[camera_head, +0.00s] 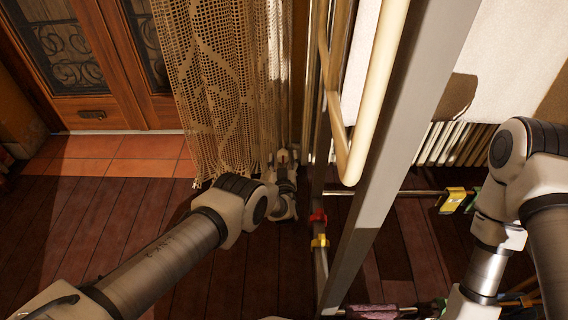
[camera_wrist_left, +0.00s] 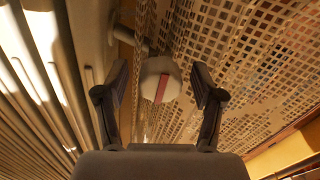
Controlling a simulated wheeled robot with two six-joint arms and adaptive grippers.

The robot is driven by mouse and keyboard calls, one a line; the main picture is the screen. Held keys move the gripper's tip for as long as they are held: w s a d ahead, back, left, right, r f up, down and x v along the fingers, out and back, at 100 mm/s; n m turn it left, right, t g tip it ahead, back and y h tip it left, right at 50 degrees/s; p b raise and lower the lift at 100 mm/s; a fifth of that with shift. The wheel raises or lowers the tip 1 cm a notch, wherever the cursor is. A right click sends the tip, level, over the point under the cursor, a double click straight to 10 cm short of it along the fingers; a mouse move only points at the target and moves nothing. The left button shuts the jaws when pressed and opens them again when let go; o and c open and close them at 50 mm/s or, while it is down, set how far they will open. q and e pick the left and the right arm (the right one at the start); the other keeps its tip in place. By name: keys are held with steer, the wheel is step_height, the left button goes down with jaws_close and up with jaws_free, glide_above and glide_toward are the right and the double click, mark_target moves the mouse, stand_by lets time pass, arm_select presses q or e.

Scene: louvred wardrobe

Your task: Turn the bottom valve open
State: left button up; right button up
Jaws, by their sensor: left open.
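The bottom valve (camera_wrist_left: 160,80) shows in the left wrist view as a rounded white knob with a red stripe across its face. It sits at the end of a pipe beside the ribbed radiator. My left gripper (camera_wrist_left: 159,84) is open, with one dark finger on each side of the knob and a visible gap on both sides. In the head view my left gripper (camera_head: 285,160) is low down by the curtain's lower edge, where the valve is small and hard to make out. My right arm shows at the right edge, but its gripper is out of view.
A beige lace curtain (camera_head: 215,90) hangs close beside my left gripper. A drying rack (camera_head: 390,150) with grey and cream bars stands to its right, with coloured pegs (camera_head: 318,240). Radiator fins (camera_wrist_left: 40,70) fill the wrist view's left. The wooden floor (camera_head: 90,230) is clear at left.

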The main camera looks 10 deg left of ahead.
arm_select(q)
steer(key=shift+w, duration=0.15)
steer(key=c, duration=1.1)
steer(key=shift+c, duration=0.2)
steer(key=shift+n, duration=0.4)
steer(key=n, duration=0.3)
steer(key=shift+r+n, duration=0.1)
steer(key=shift+n, duration=0.2)
steer(key=n, duration=0.4)
steer(key=n+p, duration=0.1)
steer(key=n, duration=0.3)
steer(key=shift+n, duration=0.4)
steer(key=n, duration=0.4)
steer(key=shift+r, duration=0.1)
steer(key=shift+n, duration=0.4)
